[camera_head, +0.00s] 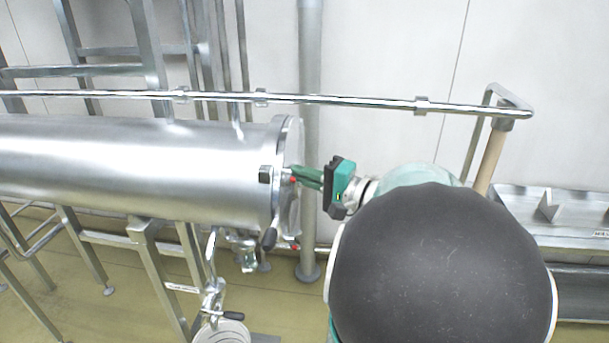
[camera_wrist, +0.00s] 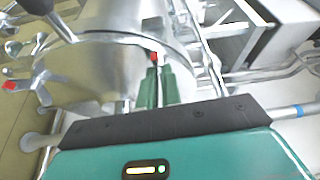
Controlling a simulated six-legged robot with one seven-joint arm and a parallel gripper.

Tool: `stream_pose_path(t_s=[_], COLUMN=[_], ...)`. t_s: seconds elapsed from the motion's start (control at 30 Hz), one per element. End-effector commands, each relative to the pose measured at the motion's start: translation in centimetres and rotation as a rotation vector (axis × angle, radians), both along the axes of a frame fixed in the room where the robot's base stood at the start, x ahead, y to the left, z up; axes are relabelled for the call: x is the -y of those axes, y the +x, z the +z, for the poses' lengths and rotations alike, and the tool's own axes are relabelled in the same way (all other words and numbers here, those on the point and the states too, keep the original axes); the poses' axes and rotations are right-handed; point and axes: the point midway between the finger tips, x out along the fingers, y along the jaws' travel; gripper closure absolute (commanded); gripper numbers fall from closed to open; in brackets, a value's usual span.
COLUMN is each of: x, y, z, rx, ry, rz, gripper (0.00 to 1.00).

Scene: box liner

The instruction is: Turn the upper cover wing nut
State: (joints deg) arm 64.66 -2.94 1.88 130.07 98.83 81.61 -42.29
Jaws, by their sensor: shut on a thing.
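A shiny steel cylinder (camera_head: 150,165) lies across the left of the head view, with a round end cover (camera_head: 288,150) at its right end. My gripper (camera_head: 299,175) reaches the cover from the right. Its green fingers (camera_wrist: 158,84) are shut on the upper wing nut, whose red tip (camera_wrist: 154,57) shows between and just beyond them in the wrist view. The fingers hide most of this nut. A second, lower wing nut (camera_wrist: 42,88) with a red tip shows whole at the left of the wrist view, apart from my gripper.
A black-knobbed handle (camera_head: 269,238) hangs below the cover's edge. A steel rail (camera_head: 350,101) runs above the cylinder. A vertical pipe (camera_head: 309,215) stands behind the cover. A valve (camera_head: 213,298) sits below, and a steel bench (camera_head: 560,215) stands at the right.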

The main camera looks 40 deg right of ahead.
Motion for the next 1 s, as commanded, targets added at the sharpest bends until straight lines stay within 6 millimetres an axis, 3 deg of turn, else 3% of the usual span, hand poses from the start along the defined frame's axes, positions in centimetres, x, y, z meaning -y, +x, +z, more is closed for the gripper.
stream_pose_path(t_s=[0.37, 1.0], x=[-0.02, 0.16], y=[0.00, 0.15], z=[0.17, 0.66], rx=[-0.086, -0.441], ry=[0.109, 0.568], rz=[0.000, 0.000], gripper=[1.00, 1.00])
